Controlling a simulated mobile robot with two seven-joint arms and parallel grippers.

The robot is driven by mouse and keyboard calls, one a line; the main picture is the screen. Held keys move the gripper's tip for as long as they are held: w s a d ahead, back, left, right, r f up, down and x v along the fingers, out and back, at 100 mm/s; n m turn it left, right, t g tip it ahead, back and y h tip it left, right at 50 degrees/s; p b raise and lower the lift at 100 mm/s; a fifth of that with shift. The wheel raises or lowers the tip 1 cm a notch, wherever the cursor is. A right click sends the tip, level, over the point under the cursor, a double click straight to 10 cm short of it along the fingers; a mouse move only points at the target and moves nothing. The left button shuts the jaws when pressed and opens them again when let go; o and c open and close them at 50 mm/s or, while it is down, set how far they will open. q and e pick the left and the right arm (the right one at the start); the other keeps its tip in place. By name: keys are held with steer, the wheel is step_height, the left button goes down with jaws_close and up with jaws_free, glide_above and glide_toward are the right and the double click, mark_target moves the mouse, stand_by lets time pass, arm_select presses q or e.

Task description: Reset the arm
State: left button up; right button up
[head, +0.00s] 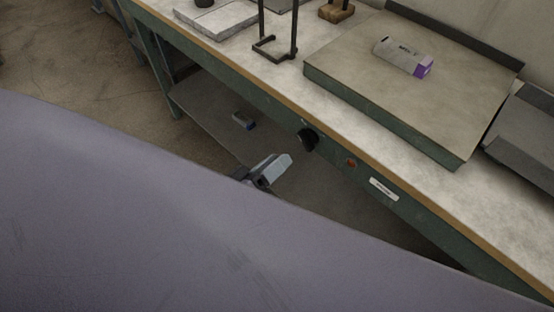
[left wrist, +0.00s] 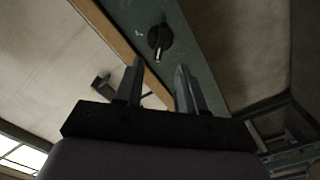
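My left gripper (head: 275,172) shows small in the head view, in front of the workbench's green front edge and below the bench top. Most of its arm is hidden behind a large grey-purple surface, likely part of my own body. In the left wrist view the two dark fingers of this gripper (left wrist: 160,80) stand apart with nothing between them. A black knob (head: 307,139) on the bench front is close by; it also shows beyond the fingertips in the left wrist view (left wrist: 160,38). My right gripper is in neither view.
The workbench top (head: 345,110) has a wooden edge. On it are a raised green-sided board (head: 400,100) with a white and purple box (head: 403,57), a black metal stand (head: 273,45), a grey slab (head: 215,20) and a grey tray (head: 525,130). A small box (head: 243,120) lies on the lower shelf.

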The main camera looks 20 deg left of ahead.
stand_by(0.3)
arm_select(q)
steer(key=s+a+f+m+g+y+p, duration=0.1)
steer(key=s+a+f+m+g+y, duration=0.2)
steer(key=s+f+m+g, duration=0.3)
steer(key=s+f+m+y, duration=0.1)
steer(key=s, duration=0.3)
steer(key=shift+a+m+g+p, duration=0.3)
steer(key=shift+p, duration=0.1)
